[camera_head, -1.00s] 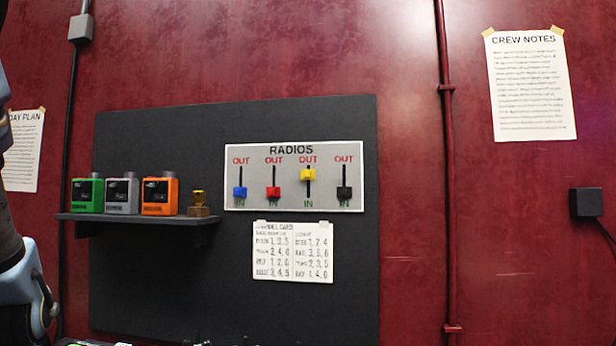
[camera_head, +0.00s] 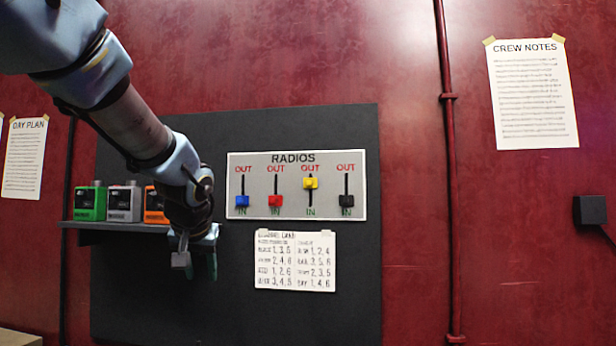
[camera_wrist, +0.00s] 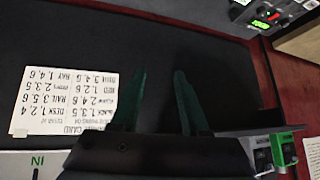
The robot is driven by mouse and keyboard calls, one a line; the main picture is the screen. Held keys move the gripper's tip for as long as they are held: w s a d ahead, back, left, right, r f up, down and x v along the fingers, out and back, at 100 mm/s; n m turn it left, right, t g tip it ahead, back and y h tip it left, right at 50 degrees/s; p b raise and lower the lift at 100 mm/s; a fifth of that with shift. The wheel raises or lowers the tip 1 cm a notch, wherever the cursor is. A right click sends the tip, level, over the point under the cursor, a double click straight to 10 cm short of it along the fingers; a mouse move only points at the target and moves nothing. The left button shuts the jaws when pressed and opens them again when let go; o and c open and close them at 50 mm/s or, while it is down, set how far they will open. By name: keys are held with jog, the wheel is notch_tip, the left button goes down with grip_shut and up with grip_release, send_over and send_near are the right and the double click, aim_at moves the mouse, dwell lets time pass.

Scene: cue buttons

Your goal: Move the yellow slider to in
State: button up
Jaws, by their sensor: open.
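The yellow slider (camera_head: 310,183) is in the third slot of the white RADIOS panel (camera_head: 296,208), near the upper end, below its red OUT label and above its green IN label. The blue slider (camera_head: 242,200), red slider (camera_head: 275,200) and black slider (camera_head: 346,200) sit low, at their IN labels. My gripper (camera_head: 197,263) hangs left of and below the panel, in front of the dark board and apart from every slider. In the wrist view my gripper (camera_wrist: 160,74) shows two separated dark green fingers with nothing between them. The yellow slider is not in that view.
A channel card (camera_head: 295,262) hangs below the panel. A shelf (camera_head: 80,226) with green (camera_head: 89,203), grey (camera_head: 122,203) and orange (camera_head: 154,205) radios is at left, partly behind my arm. The wrist view shows a console with lit buttons (camera_wrist: 268,17) at upper right.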

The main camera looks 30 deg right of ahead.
jog(key=s+d+r+m+t+h, duration=0.1)
jog(key=s+d+r+h, duration=0.15)
jog(key=d+r, duration=0.7)
jog(key=m+t+h, duration=0.1)
jog(key=m+h, duration=0.1)
jog(key=h, duration=0.2)
send_near(309, 180)
jog(key=shift+y, duration=0.25)
jog(key=p+x, duration=0.2)
jog(key=p, duration=0.1)
jog(key=p+x, duration=0.3)
jog(key=shift+s+d+f, duration=0.1)
jog(key=shift+s+d, duration=0.05)
jog(key=shift+d, duration=0.15)
jog(key=shift+w+d+f, duration=0.35)
jog(key=shift+w, duration=0.05)
jog(key=shift+c, duration=0.3)
grip_shut()
